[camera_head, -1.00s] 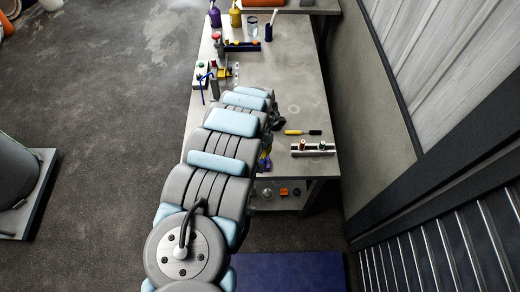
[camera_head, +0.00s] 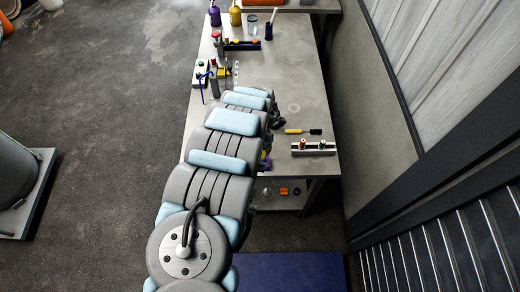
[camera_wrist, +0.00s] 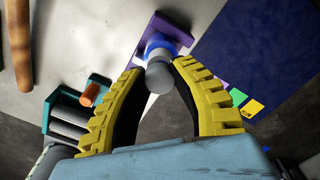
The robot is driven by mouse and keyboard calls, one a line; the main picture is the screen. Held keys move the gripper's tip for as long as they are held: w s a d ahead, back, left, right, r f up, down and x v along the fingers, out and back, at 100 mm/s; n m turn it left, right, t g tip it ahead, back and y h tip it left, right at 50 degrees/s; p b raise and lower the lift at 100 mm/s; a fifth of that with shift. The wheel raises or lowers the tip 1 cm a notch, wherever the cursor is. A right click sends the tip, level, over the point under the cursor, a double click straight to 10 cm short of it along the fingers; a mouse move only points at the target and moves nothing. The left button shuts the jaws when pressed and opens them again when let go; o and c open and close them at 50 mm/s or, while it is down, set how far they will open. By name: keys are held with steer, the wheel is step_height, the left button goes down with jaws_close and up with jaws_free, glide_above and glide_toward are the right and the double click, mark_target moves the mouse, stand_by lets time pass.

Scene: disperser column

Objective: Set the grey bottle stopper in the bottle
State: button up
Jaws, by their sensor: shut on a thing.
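The grey bottle stopper (camera_wrist: 158,78) is a short grey cylinder between the yellow fingertips of my gripper (camera_wrist: 159,70) in the wrist view. The fingers are shut on it. Just beyond it is a blue-and-white round piece (camera_wrist: 154,43), which looks like the bottle, over a purple holder (camera_wrist: 147,27). The stopper overlaps this piece in the picture. I cannot tell whether it is in the mouth or only in front of it. In the head view my arm hides the gripper, stopper and bottle.
A teal holder (camera_wrist: 48,112) with dark cylinders and an orange piece (camera_wrist: 90,95) lies close left of the fingers. On the workbench (camera_head: 295,75) are a yellow-and-black screwdriver (camera_head: 303,131) and a small rack (camera_head: 314,152). The bench middle is mostly clear.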

steer(key=shift+f+b, duration=0.35)
steer(key=shift+f, duration=0.2)
stand_by(0.4)
steer(key=o, duration=1.5)
steer(key=shift+c, duration=0.2)
steer(key=shift+r, duration=0.2)
steer(key=shift+r+p, duration=2.15)
steer(key=shift+r, duration=1.25)
